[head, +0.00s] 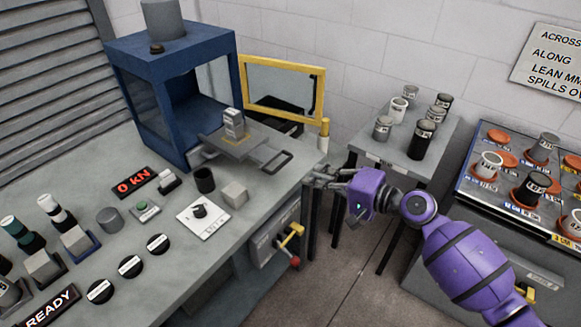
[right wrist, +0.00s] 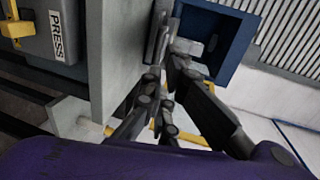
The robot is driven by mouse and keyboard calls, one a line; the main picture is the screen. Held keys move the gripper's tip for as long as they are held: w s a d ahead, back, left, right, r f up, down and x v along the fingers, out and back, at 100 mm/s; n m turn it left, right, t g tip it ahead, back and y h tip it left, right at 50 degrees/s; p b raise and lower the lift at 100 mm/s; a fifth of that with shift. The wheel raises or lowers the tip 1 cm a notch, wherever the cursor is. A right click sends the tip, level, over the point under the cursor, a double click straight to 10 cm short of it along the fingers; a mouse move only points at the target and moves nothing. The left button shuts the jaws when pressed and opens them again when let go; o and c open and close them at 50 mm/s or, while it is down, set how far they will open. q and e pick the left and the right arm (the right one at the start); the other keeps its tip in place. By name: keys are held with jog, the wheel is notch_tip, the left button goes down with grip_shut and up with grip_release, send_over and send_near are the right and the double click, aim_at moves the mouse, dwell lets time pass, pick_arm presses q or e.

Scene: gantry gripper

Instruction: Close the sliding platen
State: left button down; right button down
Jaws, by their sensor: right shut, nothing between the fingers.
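The sliding platen (head: 258,154) is a grey plate that sticks out of the front of the blue press frame (head: 186,95) over the bench. A dark loop handle (head: 277,161) is at its outer end. A small light block (head: 233,126) stands on the platen. My right gripper (head: 317,178) is shut and empty, beside the bench edge, to the right of the handle and apart from it in the head view. The right wrist view shows its dark fingers (right wrist: 168,72) pointing towards the blue press. My left gripper is not in view.
The yellow-framed guard door (head: 322,95) stands open right of the press. A grey press box (head: 276,235) with a yellow lever is on the bench front. A side table (head: 375,152) with several cylinders stands behind my right arm. Small blocks and a black cup (head: 204,181) sit near the platen.

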aim_at(280, 165)
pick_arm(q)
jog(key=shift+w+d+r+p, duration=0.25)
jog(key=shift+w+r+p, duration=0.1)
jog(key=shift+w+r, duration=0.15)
pick_arm(e)
jog(key=shift+x, duration=4.35)
jog(key=shift+w, duration=0.1)
